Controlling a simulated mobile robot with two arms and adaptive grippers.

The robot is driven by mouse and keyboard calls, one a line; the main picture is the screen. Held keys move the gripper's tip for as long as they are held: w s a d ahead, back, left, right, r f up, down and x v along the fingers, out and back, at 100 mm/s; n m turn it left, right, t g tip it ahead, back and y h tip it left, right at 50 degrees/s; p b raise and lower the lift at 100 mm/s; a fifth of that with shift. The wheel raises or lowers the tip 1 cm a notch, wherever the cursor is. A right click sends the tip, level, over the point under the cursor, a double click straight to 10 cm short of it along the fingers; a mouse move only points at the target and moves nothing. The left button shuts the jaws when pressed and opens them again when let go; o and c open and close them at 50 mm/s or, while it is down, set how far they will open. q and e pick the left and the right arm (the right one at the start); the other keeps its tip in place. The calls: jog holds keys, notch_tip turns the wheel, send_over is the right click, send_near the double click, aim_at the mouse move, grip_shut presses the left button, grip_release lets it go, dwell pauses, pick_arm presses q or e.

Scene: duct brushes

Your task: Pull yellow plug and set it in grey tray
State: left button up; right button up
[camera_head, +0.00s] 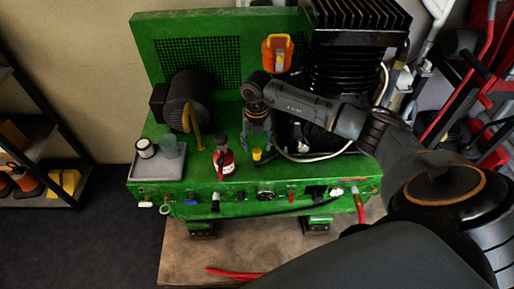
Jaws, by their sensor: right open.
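The small yellow plug (257,154) stands on the green machine's top deck, near its front edge. My right gripper (257,146) points down just above it, with its fingers apart and nothing seen between them. From this view I cannot tell whether the fingertips touch the plug. The grey tray (158,172) lies on the machine's left end. A white jar (145,148) and a grey cup (169,146) stand in its back part, and its front part is bare. My left gripper is not in view.
A red bottle (223,160) with a dark top stands between tray and plug. A dark motor (188,99) with a curved yellow pipe (194,130) sits behind. A black finned block (350,60) and a pale hose (318,158) lie to the right. Valves line the front edge.

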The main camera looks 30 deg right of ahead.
aim_at(257, 150)
notch_tip(257, 150, down, 4)
jog(key=shift+f+b, duration=0.1)
jog(key=shift+b, duration=1.05)
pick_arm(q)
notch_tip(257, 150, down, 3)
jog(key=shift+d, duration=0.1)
pick_arm(e)
grip_shut()
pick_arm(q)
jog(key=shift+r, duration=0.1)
pick_arm(e)
jog(key=shift+r, duration=0.2)
